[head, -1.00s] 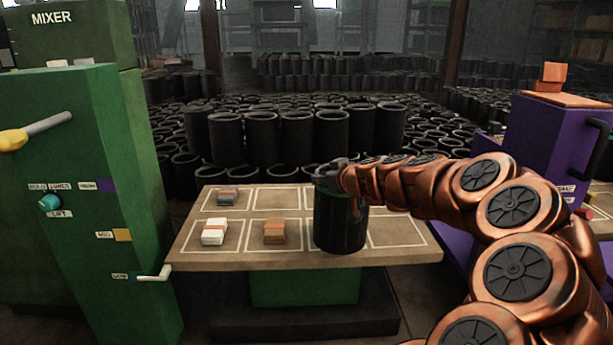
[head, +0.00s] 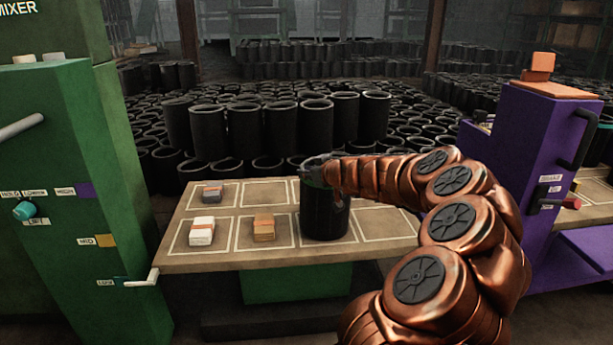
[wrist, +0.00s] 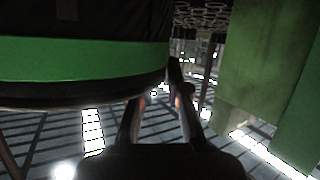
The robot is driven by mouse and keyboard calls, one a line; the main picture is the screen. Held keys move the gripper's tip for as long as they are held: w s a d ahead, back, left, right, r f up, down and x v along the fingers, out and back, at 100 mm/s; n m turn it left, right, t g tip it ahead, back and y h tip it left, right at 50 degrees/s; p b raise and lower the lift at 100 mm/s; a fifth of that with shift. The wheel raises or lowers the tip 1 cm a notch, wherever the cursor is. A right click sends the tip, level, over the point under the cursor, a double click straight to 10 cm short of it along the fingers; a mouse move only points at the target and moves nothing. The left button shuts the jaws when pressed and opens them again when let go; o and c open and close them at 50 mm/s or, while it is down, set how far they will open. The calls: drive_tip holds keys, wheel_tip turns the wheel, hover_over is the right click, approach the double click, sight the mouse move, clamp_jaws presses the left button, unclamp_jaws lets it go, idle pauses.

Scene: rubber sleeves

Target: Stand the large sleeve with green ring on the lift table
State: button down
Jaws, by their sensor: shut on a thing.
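The large black sleeve (head: 326,215) is upright over the third front square of the lift table (head: 265,194). I cannot tell whether its base touches the top. My gripper (head: 314,168) is at its upper rim, shut on the sleeve, with the fingertips partly hidden. In the wrist view the sleeve's green ring (wrist: 80,58) fills the upper left, and the dark fingers reach up to the sleeve's edge. Only a trace of green shows on the sleeve in the head view.
White (head: 201,231), orange-brown (head: 264,228) and grey (head: 212,191) blocks sit in squares to the left. A green cabinet (head: 85,200) with levers stands at left, a purple machine (head: 520,150) at right. Many black sleeves (head: 244,130) stand behind. Several back-row squares are empty.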

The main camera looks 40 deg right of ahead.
drive_tip(key=shift+f, duration=0.15)
drive_tip(key=c, duration=1.2)
unclamp_jaws()
drive_tip(key=shift+o, duration=0.2)
drive_tip(key=shift+s, duration=0.1)
drive_tip(key=p+v, duration=0.2)
drive_tip(key=v, duration=1)
drive_tip(key=shift+p, duration=0.35)
drive_tip(key=shift+f, duration=0.1)
